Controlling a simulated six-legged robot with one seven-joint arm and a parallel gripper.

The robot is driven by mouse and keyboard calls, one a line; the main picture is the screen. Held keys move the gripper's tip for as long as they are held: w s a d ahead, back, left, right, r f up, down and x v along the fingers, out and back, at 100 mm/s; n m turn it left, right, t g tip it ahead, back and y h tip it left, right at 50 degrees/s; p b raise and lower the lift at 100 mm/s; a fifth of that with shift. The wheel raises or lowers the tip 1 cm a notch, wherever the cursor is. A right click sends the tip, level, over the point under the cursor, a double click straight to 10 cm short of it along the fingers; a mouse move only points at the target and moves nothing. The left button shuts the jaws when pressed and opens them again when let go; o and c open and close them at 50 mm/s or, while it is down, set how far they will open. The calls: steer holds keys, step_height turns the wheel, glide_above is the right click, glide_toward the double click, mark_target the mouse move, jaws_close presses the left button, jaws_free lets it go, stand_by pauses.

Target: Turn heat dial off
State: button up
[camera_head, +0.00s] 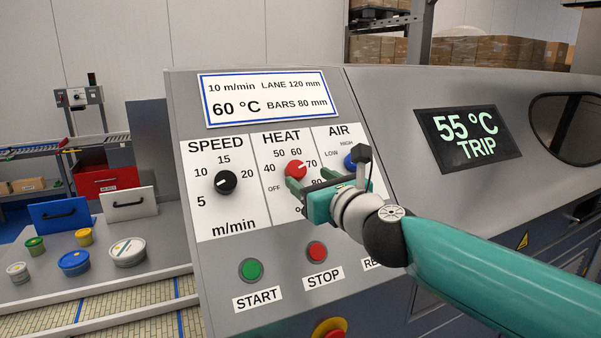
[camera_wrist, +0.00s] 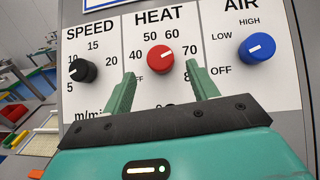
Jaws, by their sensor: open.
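The red heat dial (camera_head: 296,168) is on the sloped panel under the word HEAT, and it also shows in the wrist view (camera_wrist: 160,58). Its white mark slants to the upper right, roughly toward 70. The OFF label is at the scale's lower left, partly hidden by a finger in the wrist view. My gripper (camera_wrist: 161,76) is open and empty, facing the panel. In the wrist view its green fingers stand left and right of the dial, tips slightly below it. I see no contact with the dial.
The black speed dial (camera_head: 226,182) is left of the heat dial; the blue air dial (camera_head: 350,161) is right. Green start (camera_head: 251,269) and red stop (camera_head: 317,251) buttons sit below. A display (camera_head: 468,136) reads 55 °C TRIP. Several tubs stand left of the panel.

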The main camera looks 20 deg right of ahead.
mark_target(299, 171)
steer(key=shift+w+a, duration=0.1)
steer(key=shift+w, duration=2.4)
steer(key=c, duration=1)
